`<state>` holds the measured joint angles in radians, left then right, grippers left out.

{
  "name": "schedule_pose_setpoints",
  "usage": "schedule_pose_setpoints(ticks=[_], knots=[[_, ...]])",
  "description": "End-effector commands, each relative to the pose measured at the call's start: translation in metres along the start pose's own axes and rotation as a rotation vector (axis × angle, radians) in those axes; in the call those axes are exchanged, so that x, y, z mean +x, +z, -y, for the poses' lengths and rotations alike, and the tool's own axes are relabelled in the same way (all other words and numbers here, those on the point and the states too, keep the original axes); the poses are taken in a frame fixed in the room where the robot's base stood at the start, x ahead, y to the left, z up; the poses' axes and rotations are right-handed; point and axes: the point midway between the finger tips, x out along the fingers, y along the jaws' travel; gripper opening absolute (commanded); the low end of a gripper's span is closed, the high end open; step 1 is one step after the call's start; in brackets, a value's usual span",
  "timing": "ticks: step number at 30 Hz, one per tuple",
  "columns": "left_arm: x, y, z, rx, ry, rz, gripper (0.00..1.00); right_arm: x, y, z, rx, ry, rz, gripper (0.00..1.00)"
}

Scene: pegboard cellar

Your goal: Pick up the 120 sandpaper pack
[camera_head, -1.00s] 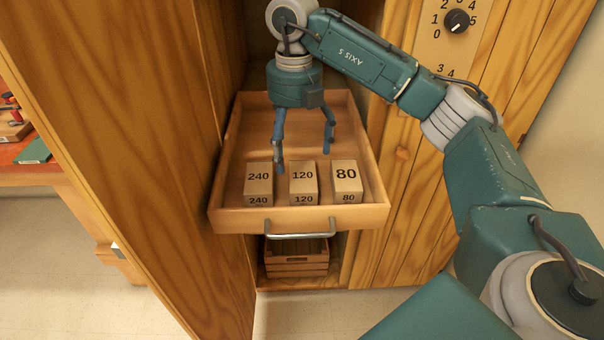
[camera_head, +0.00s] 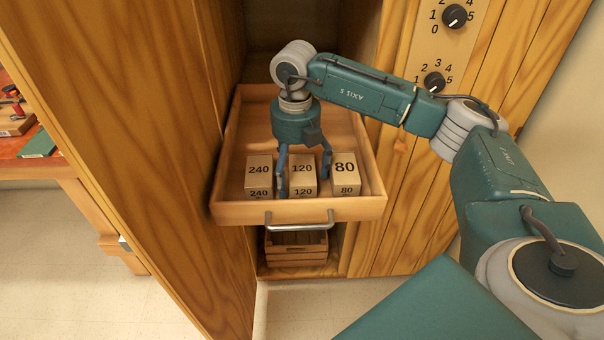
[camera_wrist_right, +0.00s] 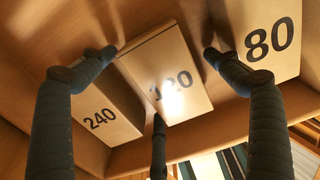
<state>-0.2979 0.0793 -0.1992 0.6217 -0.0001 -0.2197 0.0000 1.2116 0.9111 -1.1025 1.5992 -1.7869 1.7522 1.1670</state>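The 120 sandpaper pack (camera_head: 303,171) is a tan block standing in the open wooden drawer (camera_head: 235,212), between the 240 pack (camera_head: 258,172) and the 80 pack (camera_head: 345,170). My right gripper (camera_head: 303,180) is low over the drawer, its fingers spread open on either side of the 120 pack. In the right wrist view the 120 pack (camera_wrist_right: 166,80) lies between the fingers of the gripper (camera_wrist_right: 158,58), with the third finger at its lower edge. I cannot tell whether any finger touches it. My left gripper is out of view.
The 240 pack (camera_wrist_right: 102,115) and the 80 pack (camera_wrist_right: 264,38) stand close beside the fingers. The drawer has a metal handle (camera_head: 300,227). A slatted crate (camera_head: 296,250) sits below. A tall wooden panel (camera_head: 150,130) stands left; dials (camera_head: 434,82) are at right.

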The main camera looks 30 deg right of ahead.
Motion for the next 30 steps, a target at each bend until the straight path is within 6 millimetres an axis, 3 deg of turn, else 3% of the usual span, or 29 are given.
schedule_pose_setpoints(ticks=[1, 7, 20, 26, 30], knots=[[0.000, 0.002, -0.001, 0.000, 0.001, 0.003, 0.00, 0.000, 0.000, 0.000, 0.000, 0.000, 0.000, 0.77], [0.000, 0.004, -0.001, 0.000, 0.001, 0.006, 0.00, 0.000, 0.000, 0.000, 0.000, 0.000, 0.000, 0.38], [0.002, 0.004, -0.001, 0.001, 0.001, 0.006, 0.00, -0.010, 0.001, -0.001, 0.000, 0.002, 0.001, 0.37], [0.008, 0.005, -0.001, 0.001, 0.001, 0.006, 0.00, -0.042, 0.001, -0.002, -0.001, 0.005, 0.004, 0.37], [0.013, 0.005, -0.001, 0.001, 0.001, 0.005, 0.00, -0.082, 0.001, -0.002, -0.001, 0.006, 0.006, 0.37]])
